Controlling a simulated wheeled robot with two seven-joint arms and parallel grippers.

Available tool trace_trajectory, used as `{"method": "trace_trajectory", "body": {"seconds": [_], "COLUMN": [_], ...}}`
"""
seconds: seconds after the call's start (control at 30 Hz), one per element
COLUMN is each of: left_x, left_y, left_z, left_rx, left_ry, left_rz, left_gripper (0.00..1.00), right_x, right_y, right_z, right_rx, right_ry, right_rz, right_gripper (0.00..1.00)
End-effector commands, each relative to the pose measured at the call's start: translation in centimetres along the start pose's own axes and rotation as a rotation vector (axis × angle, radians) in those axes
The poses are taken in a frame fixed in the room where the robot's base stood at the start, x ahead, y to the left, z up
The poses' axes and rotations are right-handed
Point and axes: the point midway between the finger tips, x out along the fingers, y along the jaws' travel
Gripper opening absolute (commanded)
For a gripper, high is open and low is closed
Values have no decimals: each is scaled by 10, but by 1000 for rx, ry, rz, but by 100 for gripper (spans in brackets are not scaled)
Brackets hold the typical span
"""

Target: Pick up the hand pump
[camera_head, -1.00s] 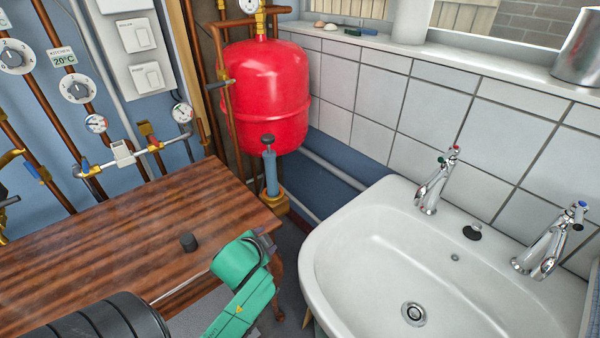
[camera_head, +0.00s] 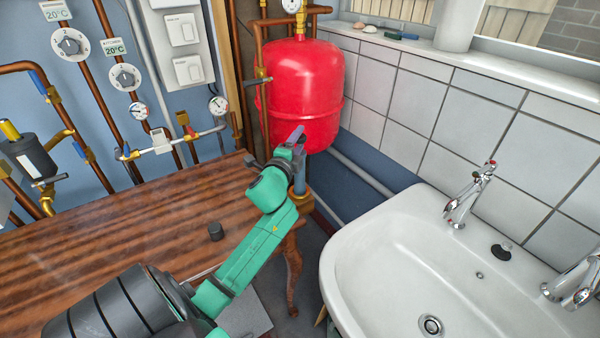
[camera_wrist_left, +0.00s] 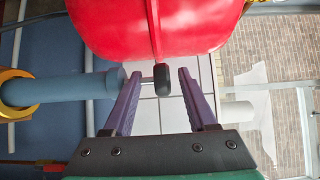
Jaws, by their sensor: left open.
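The hand pump is a blue upright cylinder (camera_head: 299,182) below the red tank, mostly hidden behind my left gripper (camera_head: 292,143) in the head view. In the left wrist view, its blue body (camera_wrist_left: 62,90) comes in from the left with a brass collar. A thin rod leads from it to a black knob (camera_wrist_left: 163,79). The knob shows between the tips of the two purple fingers of my left gripper (camera_wrist_left: 160,73), which are open, with gaps on both sides. I cannot tell how deep the knob sits between them. My right gripper is not in view.
The red tank (camera_head: 305,85) is close behind the gripper. Copper pipes and gauges line the blue wall.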

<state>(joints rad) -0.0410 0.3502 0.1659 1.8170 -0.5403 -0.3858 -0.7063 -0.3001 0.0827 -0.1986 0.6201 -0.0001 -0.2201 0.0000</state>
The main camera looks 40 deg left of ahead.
Motion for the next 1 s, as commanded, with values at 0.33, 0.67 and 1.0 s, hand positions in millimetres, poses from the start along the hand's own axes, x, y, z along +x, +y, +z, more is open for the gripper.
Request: {"method": "trace_trajectory", "body": {"seconds": [0.33,0.67,1.0], "left_x": [44,44,43], "left_y": [-2,-2,-2], "left_z": [0,0,0], "left_rx": [-1,-2,-2], "left_ry": [0,0,0], "left_rz": [1,1,1], "left_gripper": [57,0,0], "right_x": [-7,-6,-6], "right_y": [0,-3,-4], "right_z": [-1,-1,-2], "right_rx": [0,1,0], "right_ry": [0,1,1], "right_rz": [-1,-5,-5], "right_gripper": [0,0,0]}}
